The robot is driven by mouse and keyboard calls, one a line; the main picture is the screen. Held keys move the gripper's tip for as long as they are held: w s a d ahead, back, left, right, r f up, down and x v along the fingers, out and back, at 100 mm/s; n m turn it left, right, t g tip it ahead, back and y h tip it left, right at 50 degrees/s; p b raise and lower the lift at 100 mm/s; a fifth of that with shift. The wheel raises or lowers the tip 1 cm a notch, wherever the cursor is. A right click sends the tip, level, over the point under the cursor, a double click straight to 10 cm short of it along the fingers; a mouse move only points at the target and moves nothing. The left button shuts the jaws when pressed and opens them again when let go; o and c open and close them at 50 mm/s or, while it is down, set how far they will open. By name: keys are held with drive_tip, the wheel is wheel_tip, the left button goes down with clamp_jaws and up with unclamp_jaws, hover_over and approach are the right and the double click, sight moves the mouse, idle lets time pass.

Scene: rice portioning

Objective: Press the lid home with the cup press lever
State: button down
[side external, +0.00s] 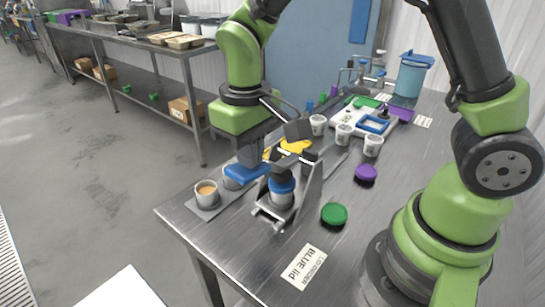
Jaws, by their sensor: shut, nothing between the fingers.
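The cup press (262,207) is a metal frame near the front edge of the steel table. A cup (281,200) stands upright in it with a blue lid (282,186) on top, under the dark press head (285,168). Whether the lid is fully seated cannot be told. A dark block (298,130), which looks like the lever's handle, is raised above and behind the press. My gripper (247,174), with blue fingers, is shut and empty. It is just left of the press head and partly covers a cup behind it. Any contact with the press cannot be told.
An open filled cup (206,190) stands on a grey tray (205,209) left of the press. Green (334,213) and purple (366,172) lids lie to the right. A "BLUE lid" card (304,267) lies in front. White cups (344,134) and a yellow object (294,147) are behind.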

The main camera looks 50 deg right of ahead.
drive_tip(key=shift+d+r, duration=0.15)
drive_tip(key=shift+r, duration=1.6)
drive_tip(key=s+d+r+m+t+y, duration=0.1)
drive_tip(key=s+d+r+m+t, duration=0.1)
drive_tip(key=s+r, duration=0.3)
drive_tip(key=s+d+r+m+t+y, duration=0.1)
drive_tip(key=s+d+r+m+t, duration=0.1)
drive_tip(key=s+r+t, duration=0.3)
drive_tip(key=s+d+r, duration=0.1)
drive_tip(key=s, duration=0.3)
